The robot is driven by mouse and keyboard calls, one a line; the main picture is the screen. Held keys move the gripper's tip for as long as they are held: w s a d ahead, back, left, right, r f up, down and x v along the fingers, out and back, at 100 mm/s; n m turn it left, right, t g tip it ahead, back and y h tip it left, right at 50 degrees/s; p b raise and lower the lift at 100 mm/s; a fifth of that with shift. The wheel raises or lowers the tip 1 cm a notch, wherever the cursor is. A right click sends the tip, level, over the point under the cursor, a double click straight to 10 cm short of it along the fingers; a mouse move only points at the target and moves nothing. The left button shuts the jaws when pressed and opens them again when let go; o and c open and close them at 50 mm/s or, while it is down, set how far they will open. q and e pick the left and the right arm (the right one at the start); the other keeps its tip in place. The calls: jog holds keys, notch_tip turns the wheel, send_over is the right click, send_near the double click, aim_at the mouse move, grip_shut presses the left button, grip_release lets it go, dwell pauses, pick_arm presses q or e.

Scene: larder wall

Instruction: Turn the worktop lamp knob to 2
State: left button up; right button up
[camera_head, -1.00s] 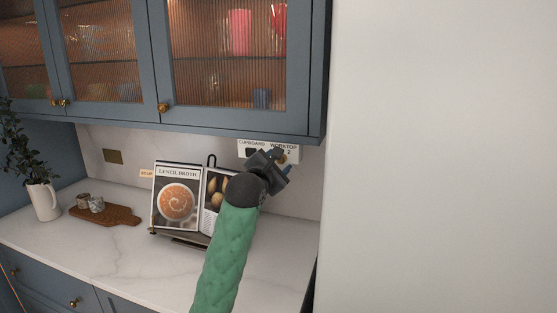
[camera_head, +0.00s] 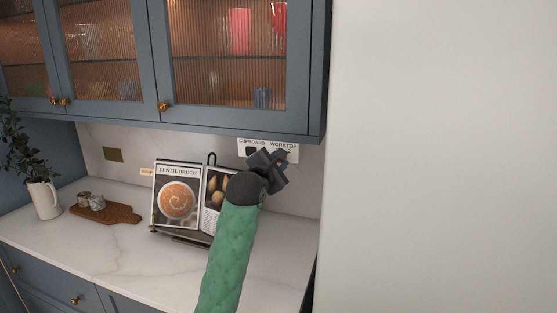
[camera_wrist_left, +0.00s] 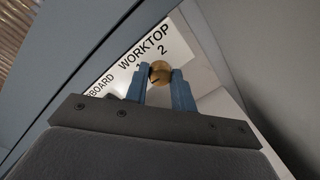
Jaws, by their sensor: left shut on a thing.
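The worktop lamp knob (camera_wrist_left: 160,72) is a round brass knob in the left wrist view, below the WORKTOP label on a white plate (camera_wrist_left: 130,60) with marks 1 and 2. My left gripper (camera_wrist_left: 161,78) has its two blue fingers on either side of the knob and is shut on it. The knob's dark pointer mark is small, and I cannot tell which number it points to. In the head view my left gripper (camera_head: 279,161) is at the label plate (camera_head: 253,148) under the cupboard and hides the knob. My right gripper is not in view.
The wall cupboard (camera_head: 225,123) hangs just above the plate. An open cookbook (camera_head: 177,197) on a stand is left of my green arm. A wooden board (camera_head: 118,214) with jars and a white jug (camera_head: 44,200) stand further left. A pale wall (camera_head: 440,160) is at right.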

pick_arm(q)
jog(key=m+p, duration=0.1)
jog(key=m, duration=0.6)
jog(key=m+y+p, duration=0.1)
jog(key=m+p, duration=0.1)
jog(key=m, duration=0.5)
jog(key=m+y+p, duration=0.1)
jog(key=m, duration=0.6)
jog(key=shift+d+f+p, duration=0.1)
jog(key=shift+f+p, duration=0.15)
jog(key=shift+p, duration=0.05)
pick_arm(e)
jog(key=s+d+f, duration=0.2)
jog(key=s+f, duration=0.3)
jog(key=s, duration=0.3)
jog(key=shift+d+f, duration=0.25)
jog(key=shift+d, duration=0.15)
pick_arm(q)
jog(key=shift+m, duration=0.4)
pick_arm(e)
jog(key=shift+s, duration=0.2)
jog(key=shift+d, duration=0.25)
